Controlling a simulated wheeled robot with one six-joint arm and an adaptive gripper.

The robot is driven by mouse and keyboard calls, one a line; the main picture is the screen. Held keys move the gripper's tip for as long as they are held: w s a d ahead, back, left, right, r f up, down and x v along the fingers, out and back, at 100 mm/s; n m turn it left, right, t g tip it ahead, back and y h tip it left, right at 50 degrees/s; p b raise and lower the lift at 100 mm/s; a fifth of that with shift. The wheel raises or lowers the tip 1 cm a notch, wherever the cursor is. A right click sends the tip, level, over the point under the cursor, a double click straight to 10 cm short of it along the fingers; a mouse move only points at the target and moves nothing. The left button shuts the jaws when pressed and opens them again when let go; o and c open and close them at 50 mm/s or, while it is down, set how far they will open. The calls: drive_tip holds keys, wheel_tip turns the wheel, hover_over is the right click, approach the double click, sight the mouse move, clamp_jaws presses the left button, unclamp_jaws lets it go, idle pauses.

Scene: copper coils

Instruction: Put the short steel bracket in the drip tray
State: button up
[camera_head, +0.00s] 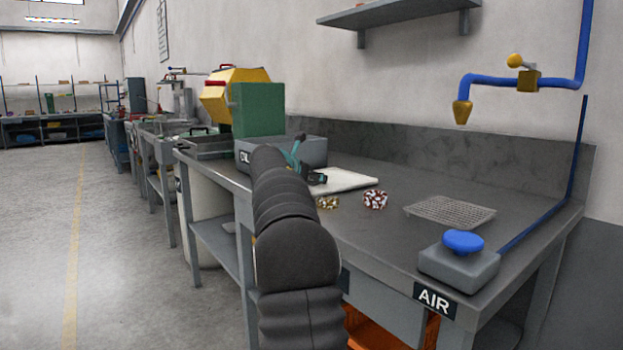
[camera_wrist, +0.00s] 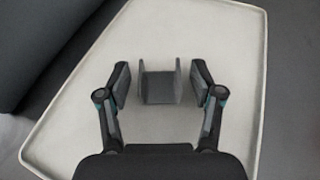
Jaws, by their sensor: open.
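A small grey U-shaped steel bracket (camera_wrist: 160,88) shows in the wrist view, with two upright walls and a flat base. It is over or on a pale cream tray (camera_wrist: 225,28) with a thin raised rim; the tray also shows on the bench in the head view (camera_head: 350,181). My gripper (camera_wrist: 159,80) is open, one finger on each side of the bracket, with narrow gaps showing. In the head view my gripper (camera_head: 310,176) is low at the tray's left end, and the bracket cannot be made out there.
Two small patterned coils (camera_head: 375,199) (camera_head: 327,202) lie in front of the cream tray. A wire mesh rack (camera_head: 450,211) and a grey box with a blue button (camera_head: 460,258) are to the right. A grey bin (camera_head: 313,150) stands behind my arm. A dark tray (camera_head: 207,147) is farther left.

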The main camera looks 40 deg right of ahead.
drive_tip(key=shift+r, duration=0.1)
drive_tip(key=shift+a+r, duration=0.15)
drive_tip(key=shift+a, duration=0.05)
drive_tip(key=v, duration=1.1)
drive_tip(key=shift+a+r, duration=0.1)
drive_tip(key=shift+a, duration=0.15)
